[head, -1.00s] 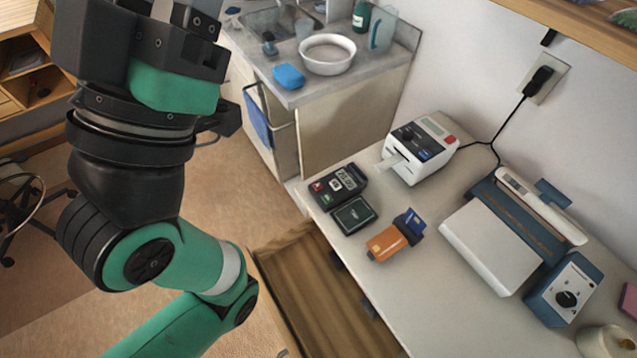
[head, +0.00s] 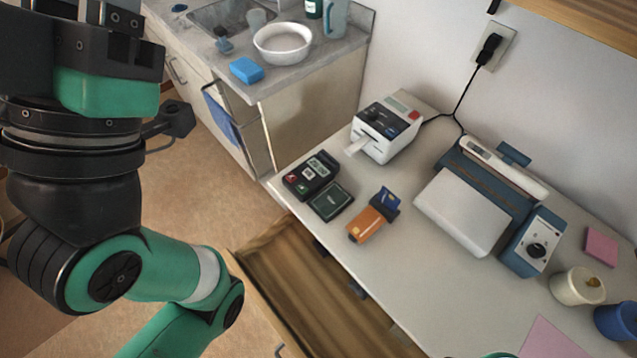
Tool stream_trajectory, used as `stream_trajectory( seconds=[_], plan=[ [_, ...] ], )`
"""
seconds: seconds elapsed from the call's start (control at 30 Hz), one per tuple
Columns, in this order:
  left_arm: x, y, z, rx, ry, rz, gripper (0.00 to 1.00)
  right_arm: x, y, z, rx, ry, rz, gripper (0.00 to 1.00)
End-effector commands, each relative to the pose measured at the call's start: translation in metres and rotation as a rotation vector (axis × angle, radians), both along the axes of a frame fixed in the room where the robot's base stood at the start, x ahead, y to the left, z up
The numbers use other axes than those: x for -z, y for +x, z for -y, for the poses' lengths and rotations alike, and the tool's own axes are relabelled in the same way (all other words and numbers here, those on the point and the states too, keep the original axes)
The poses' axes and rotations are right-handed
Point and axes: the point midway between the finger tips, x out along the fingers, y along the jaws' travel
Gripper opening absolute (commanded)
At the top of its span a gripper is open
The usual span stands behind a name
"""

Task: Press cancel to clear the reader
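A black keypad device (head: 312,174) lies at the left end of the grey counter, with a red, a green and pale keys. A flat dark square pad (head: 331,202) is beside it. An orange handheld device (head: 367,224) with a blue card (head: 389,197) at its far end lies to their right. I cannot tell which is the reader, and the key labels are too small to read. My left arm fills the left side, with its black gripper body (head: 105,45) at the upper left, well away from the counter devices. No fingertips are clear. My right gripper is out of view.
A white label printer (head: 385,130) stands behind the keypad device. A blue and white sealing machine (head: 470,205) stands to the right, near a cream pot (head: 577,287). The front middle of the counter (head: 410,295) is clear. A wooden drawer (head: 300,285) is below its edge.

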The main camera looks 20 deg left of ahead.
Motion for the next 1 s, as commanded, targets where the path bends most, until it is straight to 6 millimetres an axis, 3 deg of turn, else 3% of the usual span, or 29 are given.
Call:
stream_trajectory(
  seconds=[0.03, 0.2, 1.0],
  plan=[
    [0.0, 0.0, 0.0, 0.0, 0.0, 0.0, 0.3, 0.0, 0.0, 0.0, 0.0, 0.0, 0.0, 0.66],
    [0.0, 0.0, 0.0, 0.0, 0.0, 0.0, 0.0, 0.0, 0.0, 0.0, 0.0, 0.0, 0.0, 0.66],
    [0.0, 0.0, 0.0, 0.0, 0.0, 0.0, 0.0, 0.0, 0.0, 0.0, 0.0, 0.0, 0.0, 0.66]
  ],
)
